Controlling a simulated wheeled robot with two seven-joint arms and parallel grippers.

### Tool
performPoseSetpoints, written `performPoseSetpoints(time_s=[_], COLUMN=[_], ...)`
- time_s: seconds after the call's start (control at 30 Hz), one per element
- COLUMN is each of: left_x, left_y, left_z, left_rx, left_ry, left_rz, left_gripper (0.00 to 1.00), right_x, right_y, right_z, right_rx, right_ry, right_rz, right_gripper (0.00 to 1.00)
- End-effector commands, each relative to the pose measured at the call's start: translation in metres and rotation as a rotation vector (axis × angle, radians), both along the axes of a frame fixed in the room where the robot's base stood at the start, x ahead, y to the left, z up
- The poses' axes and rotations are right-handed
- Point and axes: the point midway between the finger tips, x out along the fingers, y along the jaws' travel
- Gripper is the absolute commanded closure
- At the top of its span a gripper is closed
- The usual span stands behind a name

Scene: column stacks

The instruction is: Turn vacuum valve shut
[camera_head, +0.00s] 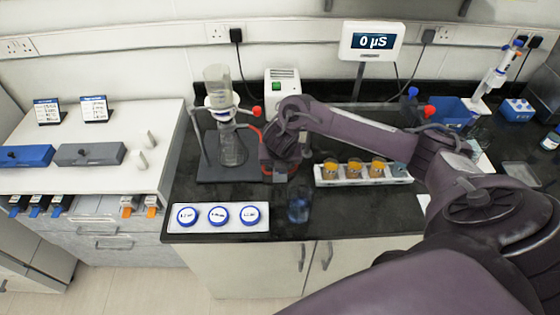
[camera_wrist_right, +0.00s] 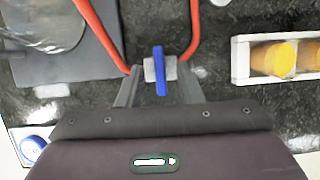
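The vacuum valve (camera_wrist_right: 170,69) shows in the right wrist view as a small pale grey body with a red tube at each side. Its blue handle (camera_wrist_right: 159,85) lies upright in that picture, crosswise to the body. My right gripper (camera_wrist_right: 157,75) is open, with one finger on each side of the valve; I cannot tell whether they touch it. In the head view, my right gripper (camera_head: 280,168) is low over the dark bench, and the valve's handle cannot be made out there. My left gripper is not in view.
A glass filter flask (camera_head: 232,150) stands on a dark base left of my right gripper. A white rack of amber cups (camera_head: 332,180) is close on its right. A clear beaker (camera_head: 299,208) and a tray of blue-rimmed discs (camera_head: 178,228) are in front.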

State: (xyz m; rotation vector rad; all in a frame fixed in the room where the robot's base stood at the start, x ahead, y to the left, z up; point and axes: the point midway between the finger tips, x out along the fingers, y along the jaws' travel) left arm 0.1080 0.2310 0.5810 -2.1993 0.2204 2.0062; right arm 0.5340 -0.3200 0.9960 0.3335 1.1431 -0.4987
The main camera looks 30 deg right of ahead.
Motion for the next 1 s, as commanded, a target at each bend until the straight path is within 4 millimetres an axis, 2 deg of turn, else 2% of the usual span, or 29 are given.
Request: performPoseSetpoints(time_s=[0.17,0.4,0.5,0.67,1.0], left_x=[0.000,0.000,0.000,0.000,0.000], left_y=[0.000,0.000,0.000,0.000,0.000], left_z=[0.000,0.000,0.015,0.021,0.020], left_rx=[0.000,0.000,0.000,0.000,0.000], left_ry=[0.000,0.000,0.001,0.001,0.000], left_rz=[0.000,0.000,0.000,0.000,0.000], left_gripper=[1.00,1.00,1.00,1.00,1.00], right_x=[-0.003,-0.016,-0.020,-0.024,-0.025], right_y=[0.003,0.011,0.013,0.015,0.016], right_z=[0.011,0.050,0.067,0.073,0.072], right_rx=[0.002,-0.001,-0.002,-0.001,0.000], right_ry=[-0.002,-0.004,-0.004,-0.002,0.000], right_rz=[0.003,0.004,0.001,0.000,-0.001], right_gripper=[0.67,0.67,0.67,0.67,0.67])
